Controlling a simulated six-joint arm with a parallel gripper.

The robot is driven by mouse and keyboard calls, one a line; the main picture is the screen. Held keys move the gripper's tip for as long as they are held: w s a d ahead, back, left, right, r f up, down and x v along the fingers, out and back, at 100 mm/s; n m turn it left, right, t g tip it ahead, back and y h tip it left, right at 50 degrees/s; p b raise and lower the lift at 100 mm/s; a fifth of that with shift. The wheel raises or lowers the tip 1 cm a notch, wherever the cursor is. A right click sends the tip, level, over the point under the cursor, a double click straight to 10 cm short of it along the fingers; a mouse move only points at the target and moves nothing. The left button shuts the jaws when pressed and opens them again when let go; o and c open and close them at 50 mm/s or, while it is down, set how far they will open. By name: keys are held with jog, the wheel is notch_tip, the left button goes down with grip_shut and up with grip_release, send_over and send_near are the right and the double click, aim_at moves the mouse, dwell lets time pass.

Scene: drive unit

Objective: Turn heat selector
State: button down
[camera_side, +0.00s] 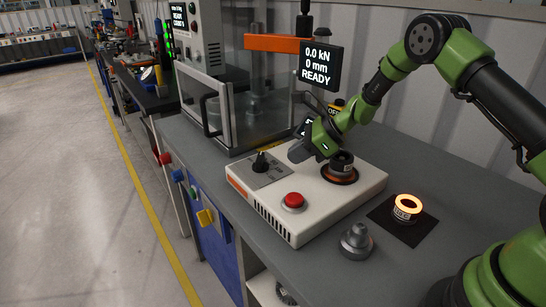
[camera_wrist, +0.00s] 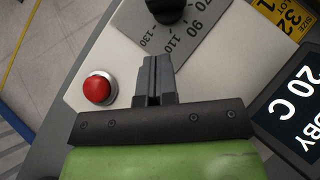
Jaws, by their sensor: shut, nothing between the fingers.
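The heat selector is a black knob (camera_side: 260,163) on a grey dial plate at the left of the white heater unit (camera_side: 300,220). In the wrist view the knob (camera_wrist: 168,10) shows at the top edge, partly cut off, with the plate's marks 70, 90, 110 and 130 around it. My gripper (camera_side: 294,157) is over the unit, to the right of the knob in the side view. In the wrist view my gripper's fingers (camera_wrist: 156,62) are together and empty, pointing toward the knob with a gap between. The knob's pointer direction is hard to tell.
A red button (camera_side: 293,201) sits in front of the knob. A dark metal part (camera_side: 342,162) stands on the unit's round heating spot. A glass-fronted press (camera_side: 255,90) stands behind.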

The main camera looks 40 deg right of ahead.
aim_at(262, 165)
jog(key=w+a, duration=0.1)
jog(key=w+a+f, duration=0.1)
jog(key=w+a, duration=0.1)
jog(key=shift+f, duration=0.3)
jog(key=shift+w+a, duration=0.5)
jog(key=shift+s+a, duration=0.15)
jog(key=shift+a, duration=0.55)
dwell(0.7)
jog(key=shift+a, duration=0.7)
jog(key=shift+w, duration=0.2)
dwell(0.3)
